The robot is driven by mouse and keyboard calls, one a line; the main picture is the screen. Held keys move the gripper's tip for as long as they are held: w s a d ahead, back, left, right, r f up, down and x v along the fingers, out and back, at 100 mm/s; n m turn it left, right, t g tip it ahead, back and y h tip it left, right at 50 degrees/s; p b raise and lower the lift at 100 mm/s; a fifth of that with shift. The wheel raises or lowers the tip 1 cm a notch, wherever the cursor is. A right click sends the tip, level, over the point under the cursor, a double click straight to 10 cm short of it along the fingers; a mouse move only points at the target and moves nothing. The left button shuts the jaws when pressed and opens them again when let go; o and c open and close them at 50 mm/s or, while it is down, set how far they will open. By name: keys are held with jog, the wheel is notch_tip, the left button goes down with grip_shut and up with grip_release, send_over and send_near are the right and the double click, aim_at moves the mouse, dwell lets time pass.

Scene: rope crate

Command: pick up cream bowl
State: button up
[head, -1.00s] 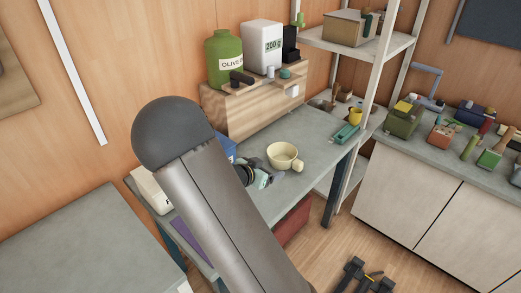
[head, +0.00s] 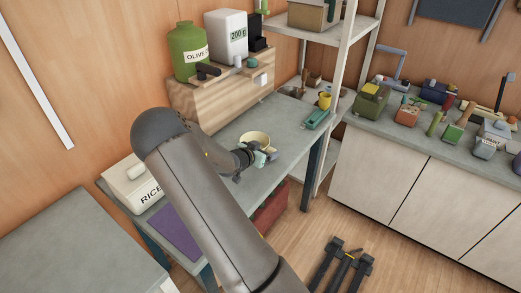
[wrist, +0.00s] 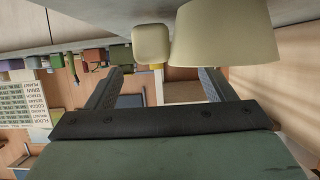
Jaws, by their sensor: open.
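The cream bowl (head: 255,138) stands on the grey workbench in the head view, its lower front partly hidden by my gripper. My gripper (head: 264,160) is open and empty just in front of the bowl. In the wrist view, which looks upside down, the bowl (wrist: 225,38) fills the top right, beyond the fingertips. A rounded cream part (wrist: 152,45) shows beside it; I cannot tell whether it joins the bowl. The two open fingers of my gripper (wrist: 160,78) point towards them, with nothing between the pads.
A wooden box (head: 215,100) at the back of the bench carries a green olive canister (head: 188,52) and a white 200 g canister (head: 227,36). A white rice container (head: 137,184) stands left. A teal item (head: 316,118) and shelf post (head: 338,100) are right.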

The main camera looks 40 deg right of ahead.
aim_at(271, 147)
jog(key=x, duration=0.4)
jog(key=shift+f, duration=0.2)
jog(key=shift+a, duration=0.1)
jog(key=c, duration=1.3)
jog(key=shift+r, duration=0.25)
notch_tip(271, 147, up, 2)
jog(key=shift+r, duration=0.2)
jog(key=s+a+r, duration=0.4)
jog(key=s+r, duration=0.1)
jog(key=s+a+r, duration=0.5)
jog(key=shift+s+a+r, duration=0.1)
jog(key=shift+s+a, duration=0.05)
jog(key=shift+a, duration=0.15)
